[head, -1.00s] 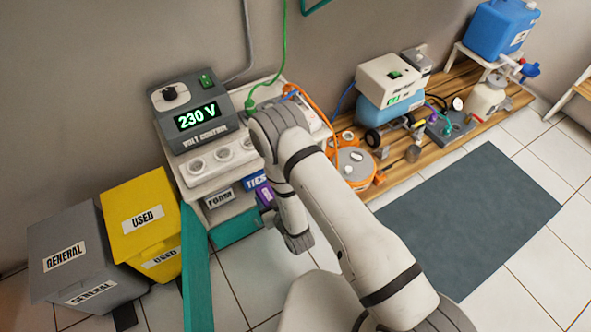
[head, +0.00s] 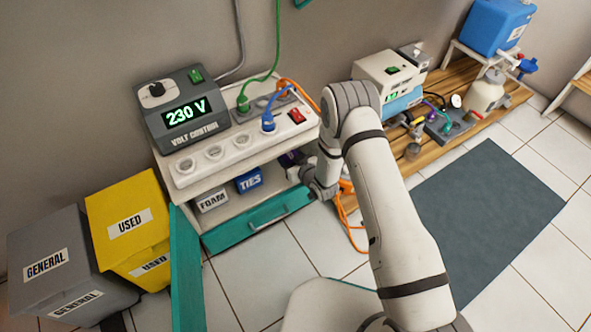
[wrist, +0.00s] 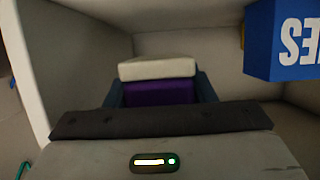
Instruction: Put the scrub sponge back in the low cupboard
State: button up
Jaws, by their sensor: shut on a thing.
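The scrub sponge, purple with a cream layer, is between the fingers of my gripper (wrist: 159,92) in the wrist view, its cream side (wrist: 158,68) toward the far wall. In the head view a small purple part of the sponge (head: 290,159) shows at the right of the cupboard opening. The low cupboard (head: 193,224) is a white unit with its teal door (head: 188,275) open at the left. My gripper is shut on the sponge, inside or at the mouth of the cupboard; my wrist hides the fingers in the head view.
A blue TIES box (head: 249,181) and a FOAM box (head: 212,200) stand in the cupboard; the TIES box (wrist: 283,40) is close at upper right in the wrist view. Cables hang at the right. Used and general bins (head: 128,222) stand left.

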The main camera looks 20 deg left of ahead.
notch_tip(320, 180, down, 5)
jog(key=shift+r+b, duration=0.1)
jog(key=shift+b, duration=1.15)
jog(key=shift+w+f+b, duration=0.2)
jog(key=shift+b, duration=0.1)
jog(key=shift+r, duration=0.15)
jog(key=o, duration=1.2)
